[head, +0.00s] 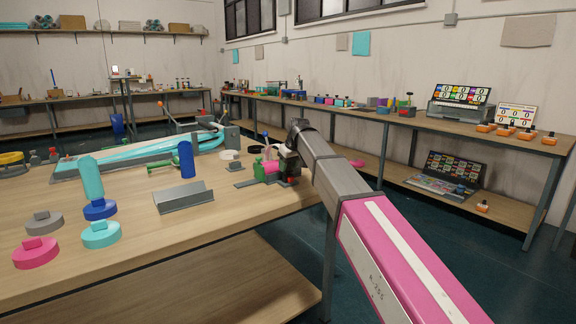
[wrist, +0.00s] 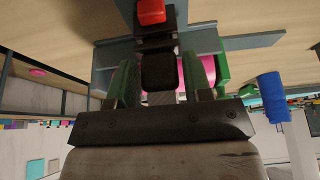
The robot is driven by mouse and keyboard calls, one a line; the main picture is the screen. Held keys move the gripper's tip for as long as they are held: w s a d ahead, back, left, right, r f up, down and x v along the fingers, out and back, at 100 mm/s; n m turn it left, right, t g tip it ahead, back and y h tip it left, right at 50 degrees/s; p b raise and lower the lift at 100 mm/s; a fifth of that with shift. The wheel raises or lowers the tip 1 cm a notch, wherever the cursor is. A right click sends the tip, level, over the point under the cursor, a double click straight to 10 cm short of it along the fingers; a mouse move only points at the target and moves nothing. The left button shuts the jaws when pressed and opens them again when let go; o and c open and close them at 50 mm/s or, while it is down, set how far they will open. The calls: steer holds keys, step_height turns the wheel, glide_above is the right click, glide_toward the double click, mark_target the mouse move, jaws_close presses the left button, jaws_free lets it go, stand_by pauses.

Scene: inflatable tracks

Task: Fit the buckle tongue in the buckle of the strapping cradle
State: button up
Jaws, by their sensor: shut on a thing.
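My gripper (head: 287,162) is at the right end of the near table, low over the strapping cradle (head: 262,181), a grey base with flat plates. In the wrist view the gripper (wrist: 161,75) has its two dark green fingers shut on a black piece, apparently the buckle tongue (wrist: 160,72). Straight beyond it is the dark buckle with a red button (wrist: 152,12); the button also shows in the head view (head: 291,180). The tongue lies in line with the buckle and close to it. Whether it has entered the buckle I cannot tell. The cradle's grey plate (wrist: 255,41) spreads around them.
A pink rounded thing (head: 271,167) and a green one (head: 258,171) stand beside the gripper. A blue cylinder (head: 186,159) and a grey angled tray (head: 183,197) are to the left. Pink (head: 36,253) and teal (head: 101,234) discs lie farther left. The table's front right is clear.

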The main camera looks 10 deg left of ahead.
steer(key=shift+f, duration=0.4)
steer(key=o, duration=1)
steer(key=shift+c, duration=0.2)
steer(key=shift+r, duration=0.1)
steer(key=shift+r, duration=3.4)
